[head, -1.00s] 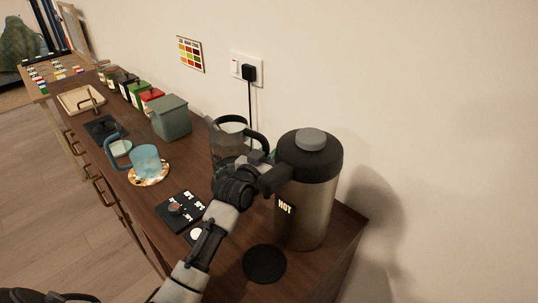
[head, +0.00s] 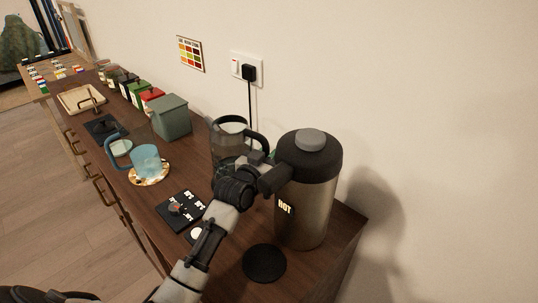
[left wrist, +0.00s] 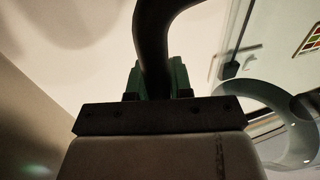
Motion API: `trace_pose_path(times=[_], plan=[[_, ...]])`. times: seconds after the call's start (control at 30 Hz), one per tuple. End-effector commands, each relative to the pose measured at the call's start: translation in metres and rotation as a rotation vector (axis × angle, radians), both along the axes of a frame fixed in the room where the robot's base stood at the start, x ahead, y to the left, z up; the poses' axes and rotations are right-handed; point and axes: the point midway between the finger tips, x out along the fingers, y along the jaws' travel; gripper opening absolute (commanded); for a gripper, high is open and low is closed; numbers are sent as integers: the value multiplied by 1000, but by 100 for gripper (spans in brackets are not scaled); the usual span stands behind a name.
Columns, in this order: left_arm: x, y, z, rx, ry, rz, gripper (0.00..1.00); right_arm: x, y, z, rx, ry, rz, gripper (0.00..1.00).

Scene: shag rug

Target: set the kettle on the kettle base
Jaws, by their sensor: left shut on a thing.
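The glass kettle (head: 226,146) with a black handle is at the back of the wooden counter, near the wall, left of the tall flask. My left gripper (head: 262,158) is shut on the kettle's handle, partly hidden behind my wrist and the flask's spout. In the left wrist view the dark curved handle (left wrist: 152,45) runs between the green fingers of my left gripper (left wrist: 155,80). I cannot make out the kettle base; a black cord drops from the wall plug behind the kettle. I cannot tell whether the kettle's bottom touches anything. My right gripper is not in view.
A tall steel flask (head: 308,205) marked HOT stands close right of my gripper. A black round mat (head: 264,263) lies in front of it.

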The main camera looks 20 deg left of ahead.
Motion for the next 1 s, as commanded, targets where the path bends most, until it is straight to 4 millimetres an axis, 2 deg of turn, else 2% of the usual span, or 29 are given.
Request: trace_pose_path(times=[0.33,1.0], plan=[[0,0,5,5,-7,1,0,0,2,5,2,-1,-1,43],[0,0,-1,4,-7,1,0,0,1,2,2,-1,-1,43]])
